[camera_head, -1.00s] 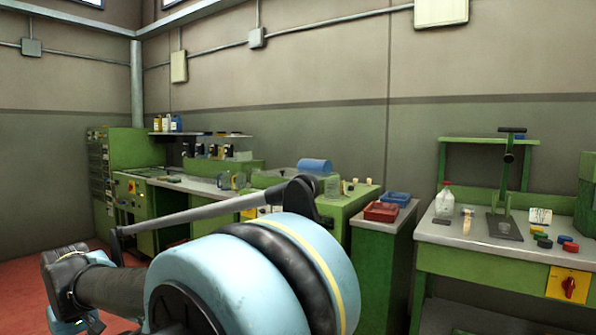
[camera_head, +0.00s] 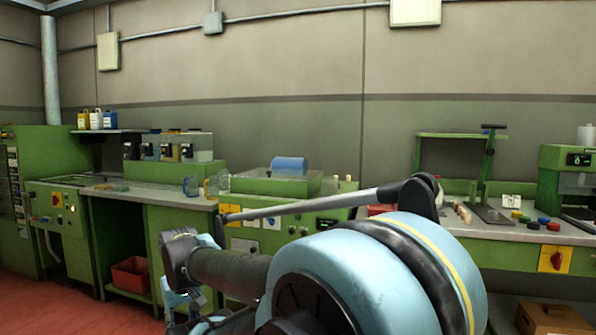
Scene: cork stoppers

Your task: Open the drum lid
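A blue drum-like cylinder (camera_head: 289,166) lies on its side on top of a green machine (camera_head: 262,186) at the back wall, near the middle of the view. It is small at this distance, and I cannot make out a separate lid edge or handle. My own arm, with large light-blue and black joints, fills the lower middle and right of the view. It is apart from the drum, well in front of it. My gripper cannot be made out; the far part of the arm bends down toward the bottom edge.
A green bench (camera_head: 150,193) with bottles and glass jars runs along the left. A red bin (camera_head: 131,276) stands beneath it. A right-hand bench (camera_head: 518,229) holds a stand press and coloured caps. A cardboard box (camera_head: 552,318) sits below. Red floor (camera_head: 75,300) is clear at lower left.

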